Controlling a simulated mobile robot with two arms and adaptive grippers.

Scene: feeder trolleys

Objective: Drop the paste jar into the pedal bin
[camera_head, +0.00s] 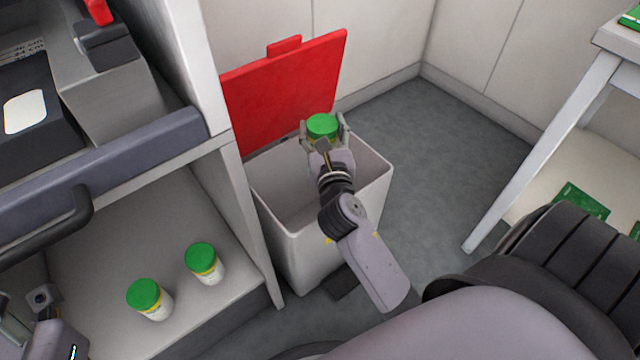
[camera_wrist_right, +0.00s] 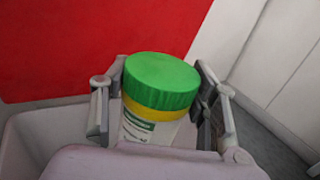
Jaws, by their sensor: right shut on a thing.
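The paste jar (camera_head: 322,127) has a green lid, a yellow band and a white labelled body. My right gripper (camera_head: 324,140) is shut on it and holds it upright over the open pedal bin (camera_head: 300,256). In the right wrist view the jar (camera_wrist_right: 157,97) sits between the two fingers of the gripper (camera_wrist_right: 160,110). The bin is pale grey, and its red lid (camera_head: 284,88) stands raised behind the jar. The jar's lower part is hidden in the head view. Part of my left gripper (camera_head: 22,318) shows at the lower left edge; its fingertips are not clear.
Two similar green-lidded jars (camera_head: 150,300) and (camera_head: 204,263) stand on the trolley's lower shelf (camera_head: 100,240), left of the bin. A white-legged table (camera_head: 560,140) with green boards (camera_head: 581,201) beneath stands at right. Grey floor (camera_head: 450,150) between bin and table is clear.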

